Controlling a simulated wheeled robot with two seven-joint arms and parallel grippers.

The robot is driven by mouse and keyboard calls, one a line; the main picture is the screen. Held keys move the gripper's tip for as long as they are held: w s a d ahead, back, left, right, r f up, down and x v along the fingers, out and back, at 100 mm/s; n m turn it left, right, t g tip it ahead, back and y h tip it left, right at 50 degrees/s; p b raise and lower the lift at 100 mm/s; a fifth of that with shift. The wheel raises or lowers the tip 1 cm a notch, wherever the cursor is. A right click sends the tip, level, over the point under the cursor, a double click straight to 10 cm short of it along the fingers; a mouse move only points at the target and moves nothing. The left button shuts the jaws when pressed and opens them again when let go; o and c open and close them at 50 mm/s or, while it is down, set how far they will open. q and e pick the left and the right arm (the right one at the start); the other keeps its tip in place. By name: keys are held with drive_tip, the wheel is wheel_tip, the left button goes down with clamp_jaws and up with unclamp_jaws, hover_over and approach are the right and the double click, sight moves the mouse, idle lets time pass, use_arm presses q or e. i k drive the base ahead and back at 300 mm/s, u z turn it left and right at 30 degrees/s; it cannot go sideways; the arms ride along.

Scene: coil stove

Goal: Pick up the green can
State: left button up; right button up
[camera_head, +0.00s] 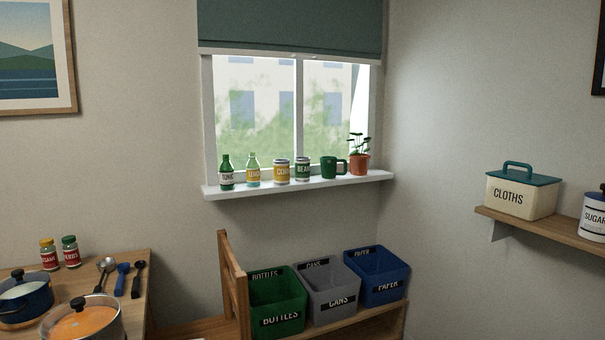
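A green can (303,170) with a pale label reading something like "BEANS" stands upright on the white windowsill (330,185). A yellow can (282,172) stands close on its left, and a green mug (331,167) stands on its right. Further left on the sill are a dark green bottle (226,174) and a paler bottle with a yellow label (253,171). Neither of my grippers shows in the head view.
A potted plant (359,163) stands at the sill's right end. Below are green (276,303), grey (329,290) and blue (379,276) bins on a wooden shelf. Pots (82,322) and utensils (122,278) occupy the lower left. A wall shelf (545,226) holds a cloths box (521,195).

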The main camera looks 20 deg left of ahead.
sight(301, 164)
drive_tip(key=u, duration=0.2)
drive_tip(key=i, duration=0.75)
drive_tip(key=u, duration=0.8)
drive_tip(key=i, duration=0.7)
drive_tip(key=z, duration=0.75)
drive_tip(key=i, duration=1.15)
drive_tip(key=z, duration=0.4)
